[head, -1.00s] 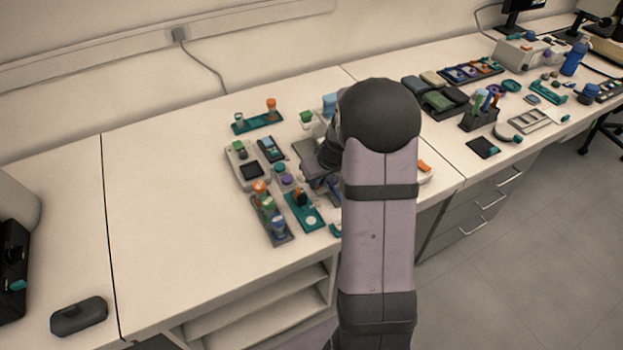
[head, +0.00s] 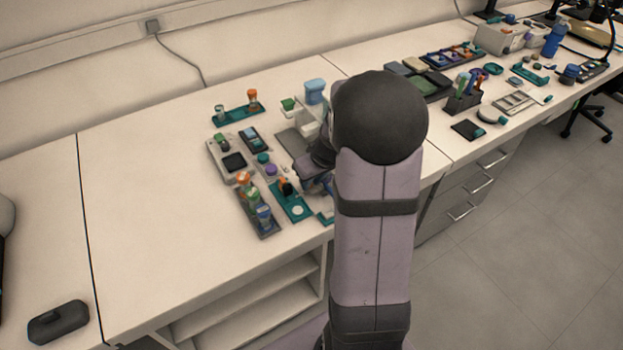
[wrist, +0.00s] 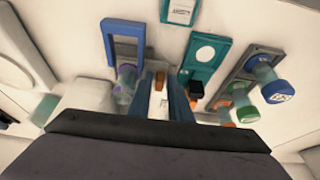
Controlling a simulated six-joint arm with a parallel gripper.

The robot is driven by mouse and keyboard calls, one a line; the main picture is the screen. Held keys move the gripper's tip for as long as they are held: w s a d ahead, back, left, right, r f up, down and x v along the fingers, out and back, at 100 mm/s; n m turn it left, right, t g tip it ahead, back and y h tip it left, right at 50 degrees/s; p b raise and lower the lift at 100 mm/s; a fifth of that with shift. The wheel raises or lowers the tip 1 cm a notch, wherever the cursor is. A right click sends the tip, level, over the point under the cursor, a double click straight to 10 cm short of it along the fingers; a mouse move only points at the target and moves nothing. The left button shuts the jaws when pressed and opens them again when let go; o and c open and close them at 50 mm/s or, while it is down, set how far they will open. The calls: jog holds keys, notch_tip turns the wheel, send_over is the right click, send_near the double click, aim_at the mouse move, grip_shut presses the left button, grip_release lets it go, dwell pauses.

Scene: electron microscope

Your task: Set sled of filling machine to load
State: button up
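The filling machine seems to be the white unit with a light-blue top (head: 315,91) and grey plate (head: 293,141), partly hidden behind my arm in the head view. I cannot make out its sled for certain. My gripper (head: 317,168) is low beside the grey plate, its fingertips hidden by the arm. In the wrist view its dark body fills the bottom, and a dark-blue part with a white strip (wrist: 158,103) and orange tip shows just beyond it. I cannot tell whether the gripper touches that part or whether it is open.
A grey rack with capped vials (head: 258,212) and a teal tray (head: 290,202) stand left of my gripper. A grey device with a dark screen (head: 234,162) and a teal vial rack (head: 238,114) are farther left.

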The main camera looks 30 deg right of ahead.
jog(key=v, duration=0.7)
jog(key=shift+r, duration=0.15)
jog(key=shift+s, duration=0.15)
dwell(0.3)
